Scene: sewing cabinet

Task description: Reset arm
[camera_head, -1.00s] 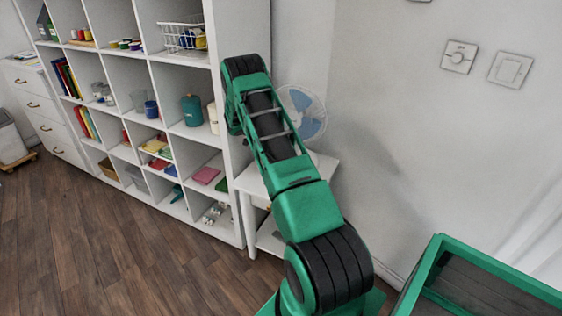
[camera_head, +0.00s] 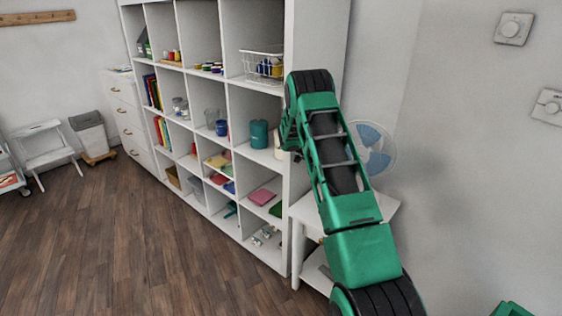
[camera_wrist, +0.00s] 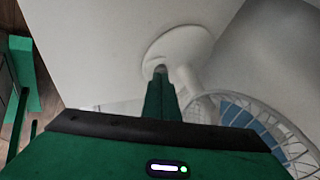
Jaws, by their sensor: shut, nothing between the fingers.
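My arm (camera_head: 335,165) is folded up in front of the right end of the white shelf in the head view. Its end is mostly hidden behind its links there. In the wrist view my gripper (camera_wrist: 161,72) is shut and empty, its green fingers together. Its tips appear over the white base of the fan (camera_wrist: 185,48), and I cannot tell if they touch it.
A white shelf (camera_head: 297,215) with cubbies of craft supplies stands left of my arm. A small white side table (camera_head: 388,206) bears the blue-bladed fan (camera_head: 372,146) beside it. A folding step stool (camera_head: 42,150) and a bin (camera_head: 90,133) stand far left. The wood floor (camera_head: 110,240) is clear.

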